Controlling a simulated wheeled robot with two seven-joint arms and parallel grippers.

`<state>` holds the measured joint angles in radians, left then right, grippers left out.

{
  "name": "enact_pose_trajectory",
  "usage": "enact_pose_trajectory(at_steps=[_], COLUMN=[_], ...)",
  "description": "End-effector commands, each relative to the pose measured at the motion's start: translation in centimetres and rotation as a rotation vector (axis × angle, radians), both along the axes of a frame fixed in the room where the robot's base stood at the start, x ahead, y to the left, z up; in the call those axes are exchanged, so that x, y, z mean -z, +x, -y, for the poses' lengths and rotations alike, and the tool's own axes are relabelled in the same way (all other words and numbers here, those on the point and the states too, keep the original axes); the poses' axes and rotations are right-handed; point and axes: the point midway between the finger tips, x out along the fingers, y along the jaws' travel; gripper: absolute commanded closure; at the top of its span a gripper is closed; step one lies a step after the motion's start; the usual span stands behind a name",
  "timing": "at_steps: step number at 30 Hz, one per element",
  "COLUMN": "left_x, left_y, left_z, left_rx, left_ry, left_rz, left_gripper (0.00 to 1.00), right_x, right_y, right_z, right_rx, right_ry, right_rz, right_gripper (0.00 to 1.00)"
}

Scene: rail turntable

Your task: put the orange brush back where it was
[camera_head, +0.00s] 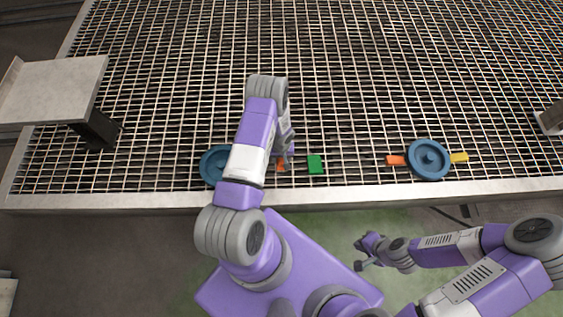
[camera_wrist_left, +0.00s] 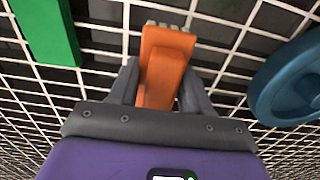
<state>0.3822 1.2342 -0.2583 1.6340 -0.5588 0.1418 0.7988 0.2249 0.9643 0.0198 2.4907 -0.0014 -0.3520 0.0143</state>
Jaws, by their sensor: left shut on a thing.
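My left gripper (camera_head: 283,158) is low over the metal grating, just right of the left blue wheel. In the left wrist view, its fingers (camera_wrist_left: 160,88) are shut on the orange brush (camera_wrist_left: 163,65), which has a pale, bristle-like end. In the head view, a small part of the brush (camera_head: 281,167) shows below the gripper; the arm hides the rest. I cannot tell whether the brush touches the grating. My right gripper (camera_head: 362,253) hangs in front of the grating's near edge, empty; its jaw opening is too small to judge.
A green block (camera_head: 315,164) lies close to the right of the brush. The left blue wheel (camera_head: 213,166) is partly hidden by my arm. A second blue wheel (camera_head: 429,159) has an orange piece (camera_head: 395,160) on its left and a yellow piece (camera_head: 459,157) on its right. A grey plate (camera_head: 50,90) stands at left.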

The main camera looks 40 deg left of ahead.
Motion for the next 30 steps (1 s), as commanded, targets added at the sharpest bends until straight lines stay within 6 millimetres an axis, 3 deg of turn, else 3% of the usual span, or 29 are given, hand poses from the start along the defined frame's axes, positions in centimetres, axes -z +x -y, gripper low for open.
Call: enact_pose_trajectory(at_steps=[5, 17, 18, 22, 30], left_x=[2.8, 3.2, 3.2, 3.2, 3.1], left_y=[0.0, 0.0, 0.0, 0.0, 0.0], left_z=[0.0, 0.0, 0.0, 0.0, 0.0], left_rx=[0.0, 0.001, 0.001, 0.0, 0.001], left_ry=[-0.001, -0.001, -0.001, -0.001, -0.001], left_rz=[-0.002, -0.001, -0.001, -0.001, -0.001], left_gripper=[0.76, 0.76, 0.46, 0.26, 0.26], right_x=[1.3, 1.2, 1.2, 1.2, 1.2], right_y=[0.0, 0.0, 0.0, 0.0, 0.0], right_z=[0.0, 0.0, 0.0, 0.0, 0.0], right_rx=[0.0, 0.0, 0.0, 0.0, 0.0], right_ry=[0.0, 0.0, 0.0, 0.0, 0.0], right_rz=[0.0, 0.0, 0.0, 0.0, 0.0], right_gripper=[1.0, 1.0, 1.0, 1.0, 1.0])
